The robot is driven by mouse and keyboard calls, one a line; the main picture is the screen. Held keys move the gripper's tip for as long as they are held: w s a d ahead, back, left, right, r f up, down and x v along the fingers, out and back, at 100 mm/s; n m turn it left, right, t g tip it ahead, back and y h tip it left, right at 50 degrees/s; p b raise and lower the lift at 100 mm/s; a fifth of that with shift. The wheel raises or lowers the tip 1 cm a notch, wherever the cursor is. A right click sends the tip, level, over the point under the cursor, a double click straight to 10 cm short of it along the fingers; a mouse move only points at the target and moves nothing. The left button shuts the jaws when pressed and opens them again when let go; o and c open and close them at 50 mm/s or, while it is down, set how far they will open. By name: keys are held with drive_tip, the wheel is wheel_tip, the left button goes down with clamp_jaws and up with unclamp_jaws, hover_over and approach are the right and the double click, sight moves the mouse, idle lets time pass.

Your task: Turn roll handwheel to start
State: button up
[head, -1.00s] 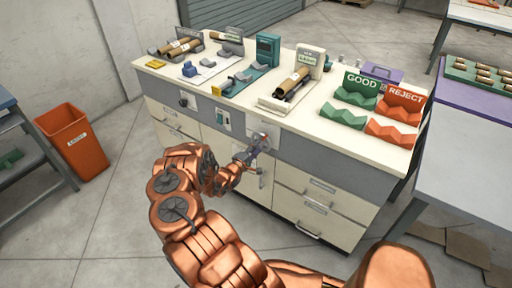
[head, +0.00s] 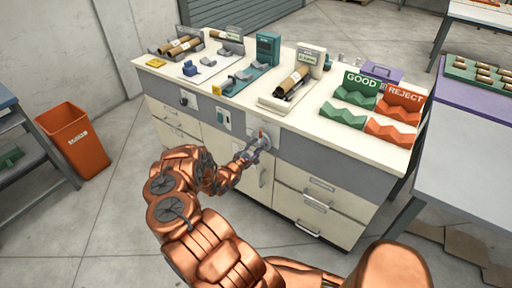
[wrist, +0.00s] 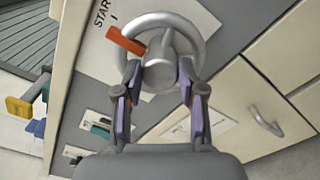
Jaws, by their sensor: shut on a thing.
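The roll handwheel (wrist: 197,35) is a grey ring with a round hub and a spoke, mounted on the bench's grey front panel. An orange pointer (wrist: 125,41) sticks out to the upper left, beside the printed word START on a white plate (wrist: 104,45). My gripper (wrist: 160,78) has its two purple-padded fingers on either side of the hub and spoke, shut on the handwheel. In the head view my gripper (head: 254,150) is at the front panel and hides most of the wheel.
The cream bench (head: 300,130) carries several fixtures with cardboard rolls, a green GOOD rack (head: 344,115) and an orange REJECT rack (head: 390,130). Cabinet doors and drawers with protruding handles (head: 316,203) lie below the panel. An orange bin (head: 75,145) stands at left, with clear floor between.

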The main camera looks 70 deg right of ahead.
drive_tip(key=shift+s, duration=0.2)
drive_tip(key=o, duration=1)
drive_tip(key=shift+o, duration=0.7)
drive_tip(key=shift+w, duration=0.15)
drive_tip(key=v, duration=1.2)
